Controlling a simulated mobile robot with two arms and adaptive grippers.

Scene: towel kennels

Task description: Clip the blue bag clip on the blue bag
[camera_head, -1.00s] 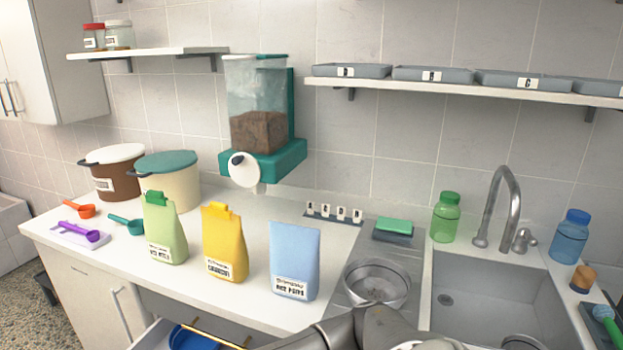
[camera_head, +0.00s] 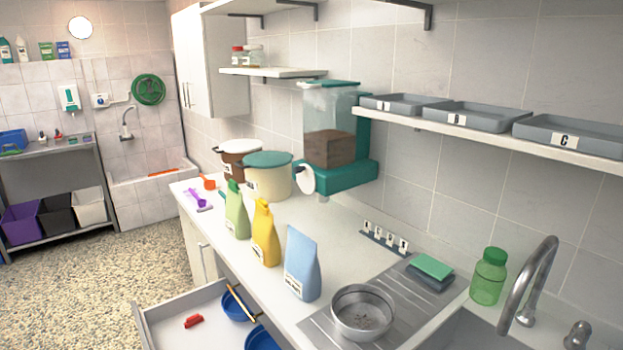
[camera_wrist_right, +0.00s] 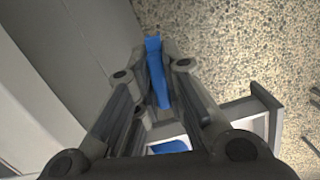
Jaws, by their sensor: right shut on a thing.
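The blue bag (camera_head: 303,268) stands upright on the counter, to the right of the yellow bag. Its top edge is bare. The blue bag clip (camera_wrist_right: 157,75) is a narrow blue bar in the right wrist view. My right gripper (camera_wrist_right: 153,60) is shut on it, with the clip between the fingers. Below the gripper the wrist view shows the floor and part of the open drawer, so the clip is apart from the bag. Neither gripper shows in the head view. My left gripper is not in view.
The yellow bag (camera_head: 265,238) and green bag (camera_head: 236,215) stand left of the blue bag, with clips on top. A steel bowl (camera_head: 362,318) sits at its right. An open drawer (camera_head: 160,318) below holds blue bowls and a red clip (camera_head: 193,321).

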